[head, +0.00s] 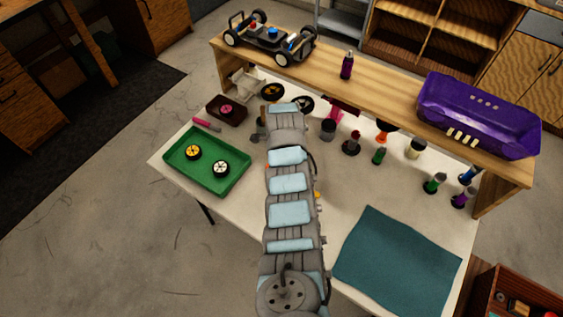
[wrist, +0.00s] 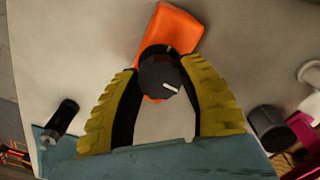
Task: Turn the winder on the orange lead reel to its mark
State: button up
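In the wrist view the orange lead reel (wrist: 176,27) lies on the pale bench top. Its dark winder (wrist: 157,76) carries a white pointer line on its face. A short white mark (wrist: 170,48) shows just beyond the winder on a dark ring. My gripper (wrist: 160,70) has one yellow-backed finger on each side of the winder. The dark inner pads close in on it with no clear gap, so it appears held. The pointer and the mark do not line up.
A teal mat (head: 398,262) lies at the front right and a green tray (head: 180,176) with wheels at the left. Several small tools and holders, including a dark cylinder (wrist: 268,125), stand to the right. The raised shelf (head: 390,88) bears a car chassis (head: 268,38) and purple body (head: 478,113).

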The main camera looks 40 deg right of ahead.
jog(key=shift+n, duration=0.6)
jog(key=o, duration=1.2)
notch_tip(320, 180, up, 10)
jog(key=shift+w+f, duration=0.1)
jog(key=shift+f, duration=0.1)
jog(key=shift+r, duration=1.15)
